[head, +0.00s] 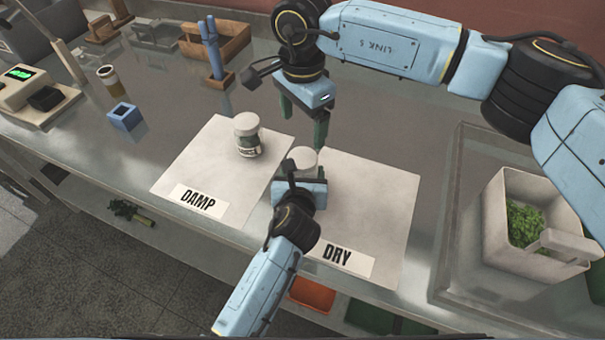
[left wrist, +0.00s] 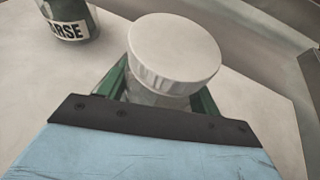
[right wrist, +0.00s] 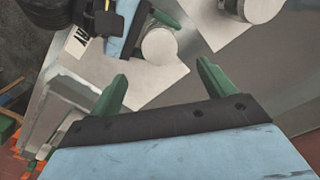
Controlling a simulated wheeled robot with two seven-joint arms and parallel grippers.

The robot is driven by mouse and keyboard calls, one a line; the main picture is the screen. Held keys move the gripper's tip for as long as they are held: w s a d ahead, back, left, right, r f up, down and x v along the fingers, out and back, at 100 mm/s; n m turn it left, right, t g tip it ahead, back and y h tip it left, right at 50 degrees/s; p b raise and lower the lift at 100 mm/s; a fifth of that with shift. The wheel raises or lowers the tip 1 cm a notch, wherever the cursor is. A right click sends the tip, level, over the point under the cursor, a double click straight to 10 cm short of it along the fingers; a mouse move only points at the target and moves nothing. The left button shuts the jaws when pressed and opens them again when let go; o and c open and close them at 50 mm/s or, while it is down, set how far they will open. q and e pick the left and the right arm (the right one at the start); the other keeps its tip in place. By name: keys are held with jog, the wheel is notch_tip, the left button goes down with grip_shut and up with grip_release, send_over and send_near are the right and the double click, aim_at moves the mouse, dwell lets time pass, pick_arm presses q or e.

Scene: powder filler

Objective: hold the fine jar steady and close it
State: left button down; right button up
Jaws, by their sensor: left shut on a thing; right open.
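The fine jar stands on the DRY sheet (head: 375,205), its body mostly hidden by my left gripper (head: 300,182). Its white lid (head: 303,157) is on top. In the left wrist view the lid (left wrist: 174,48) sits over the clear jar body (left wrist: 155,97); I cannot tell how tight it is. My left gripper's green fingers are shut around the body, one on each side. My right gripper (head: 304,125) is open and empty, behind and above the jar, fingers pointing down. In the right wrist view the lid (right wrist: 159,46) shows beyond the open fingers.
A second lidded jar (head: 247,136), its label partly read as "ARSE" in the left wrist view (left wrist: 72,30), stands on the DAMP sheet (head: 190,175). A planter (head: 491,215) stands at right. A blue cup (head: 124,117) and scale (head: 30,95) are at left.

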jog(key=shift+r, duration=1.65)
pick_arm(q)
jog(key=shift+c, duration=1.2)
grip_release()
jog(key=shift+s, duration=0.1)
jog(key=p+v, duration=0.2)
jog(key=v, duration=1.1)
jog(key=shift+s, duration=0.15)
pick_arm(e)
notch_tip(320, 180, up, 2)
jog(key=shift+r, duration=0.1)
